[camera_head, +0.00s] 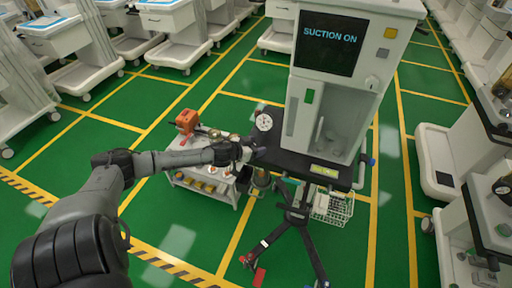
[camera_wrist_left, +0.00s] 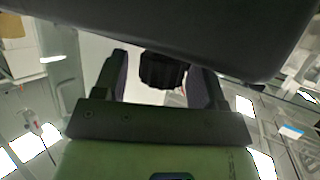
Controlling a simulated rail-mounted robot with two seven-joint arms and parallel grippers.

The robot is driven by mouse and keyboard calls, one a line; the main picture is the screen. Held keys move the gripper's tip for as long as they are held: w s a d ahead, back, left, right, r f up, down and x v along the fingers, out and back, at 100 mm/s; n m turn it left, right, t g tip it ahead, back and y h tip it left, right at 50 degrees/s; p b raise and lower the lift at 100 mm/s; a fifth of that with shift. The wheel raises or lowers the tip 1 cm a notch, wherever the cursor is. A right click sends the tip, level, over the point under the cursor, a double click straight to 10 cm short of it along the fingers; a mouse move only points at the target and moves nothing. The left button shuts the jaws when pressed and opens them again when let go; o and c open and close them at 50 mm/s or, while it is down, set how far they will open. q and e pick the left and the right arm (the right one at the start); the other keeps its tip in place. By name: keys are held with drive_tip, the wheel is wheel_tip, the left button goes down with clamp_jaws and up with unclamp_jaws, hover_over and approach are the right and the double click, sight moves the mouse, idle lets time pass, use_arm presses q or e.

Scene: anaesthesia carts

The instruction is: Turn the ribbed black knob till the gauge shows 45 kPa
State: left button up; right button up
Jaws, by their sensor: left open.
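The round white gauge (camera_head: 264,122) faces up at the left side of the suction cart, just above my left gripper in the head view. Its needle is too small to read. My left gripper (camera_head: 254,150) is at the cart's dark shelf edge, below the gauge. In the left wrist view the ribbed black knob (camera_wrist_left: 163,72) sits between the two open fingers, with a gap showing on both sides. A large dark surface hides its upper part. The knob cannot be made out in the head view. My right gripper is not in view.
The suction cart (camera_head: 337,90) has a screen (camera_head: 331,43) reading "SUCTION ON". A low trolley (camera_head: 205,186) with an orange device (camera_head: 187,121) stands under my left forearm. A wire basket (camera_head: 332,209) hangs at the cart's front. Green floor lies open to the left.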

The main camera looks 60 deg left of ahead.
use_arm(q)
drive_tip(key=shift+w, duration=0.15)
drive_tip(key=shift+c, duration=0.4)
drive_tip(key=c, duration=0.8)
drive_tip(key=shift+a+r+m+h+p, duration=0.1)
drive_tip(key=shift+m+h+p, duration=0.5)
drive_tip(key=shift+m+h, duration=0.25)
drive_tip(key=shift+c, duration=0.2)
drive_tip(key=shift+m+h, duration=0.75)
drive_tip(key=shift+h, duration=0.1)
drive_tip(key=m+h+b, duration=0.1)
drive_tip(key=m+h, duration=0.1)
drive_tip(key=h, duration=0.1)
drive_tip(key=shift+m+g+h, duration=0.3)
drive_tip(key=shift+m+g, duration=0.1)
drive_tip(key=shift+m+g+b, duration=0.3)
drive_tip(key=shift+b, duration=0.05)
drive_tip(key=shift+h, duration=0.4)
